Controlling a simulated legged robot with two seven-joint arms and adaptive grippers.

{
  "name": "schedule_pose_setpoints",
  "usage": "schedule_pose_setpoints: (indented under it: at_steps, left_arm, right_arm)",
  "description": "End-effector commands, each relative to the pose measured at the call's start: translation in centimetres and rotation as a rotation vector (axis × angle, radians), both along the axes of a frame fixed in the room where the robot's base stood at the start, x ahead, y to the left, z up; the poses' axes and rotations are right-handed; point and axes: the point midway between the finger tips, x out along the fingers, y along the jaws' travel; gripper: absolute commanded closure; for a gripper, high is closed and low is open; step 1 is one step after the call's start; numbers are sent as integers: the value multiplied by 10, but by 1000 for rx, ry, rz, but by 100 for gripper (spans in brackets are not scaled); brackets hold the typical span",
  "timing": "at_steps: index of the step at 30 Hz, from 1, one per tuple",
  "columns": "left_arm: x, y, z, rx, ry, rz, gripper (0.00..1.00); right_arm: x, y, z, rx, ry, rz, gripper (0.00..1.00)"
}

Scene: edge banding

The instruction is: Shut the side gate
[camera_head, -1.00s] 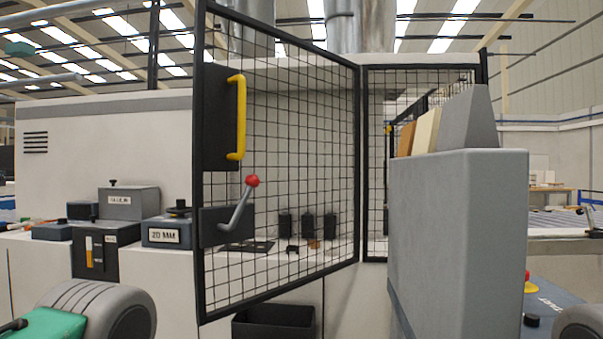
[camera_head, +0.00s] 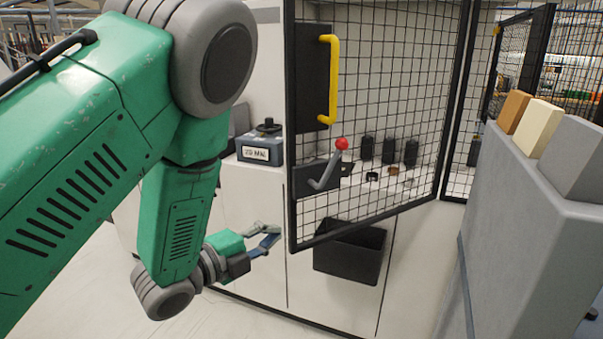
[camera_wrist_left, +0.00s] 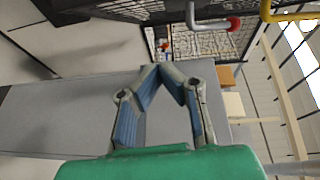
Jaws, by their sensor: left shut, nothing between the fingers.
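The side gate (camera_head: 400,95) is a black-framed mesh panel that stands swung open in the head view. It bears a yellow handle (camera_head: 333,80) on a black plate and, lower down, a grey lever (camera_head: 325,172) with a red knob. My left gripper (camera_head: 277,238) is below and left of the gate's lower free corner, apart from it. In the left wrist view its fingers (camera_wrist_left: 160,72) meet at the tips with nothing between them. The red knob (camera_wrist_left: 234,23) and yellow handle (camera_wrist_left: 290,16) show near the top of that view. My right gripper is not in view.
A black bin (camera_head: 350,250) hangs on the white machine front below the gate. A large grey cabinet (camera_head: 530,240) stands at the right. The floor at the lower left is clear.

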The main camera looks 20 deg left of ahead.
Motion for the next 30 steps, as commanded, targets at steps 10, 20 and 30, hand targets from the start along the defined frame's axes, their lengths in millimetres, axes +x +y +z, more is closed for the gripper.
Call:
schedule_pose_setpoints:
  at_steps: [10,20,30]
  left_arm:
    - [28,-15,27,46,-82,-33,100]
    - [92,-43,27,45,-81,-31,100]
    - [116,-13,25,45,-78,-28,100]
  right_arm:
    - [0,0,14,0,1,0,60]
    - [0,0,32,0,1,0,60]
    - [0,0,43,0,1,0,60]
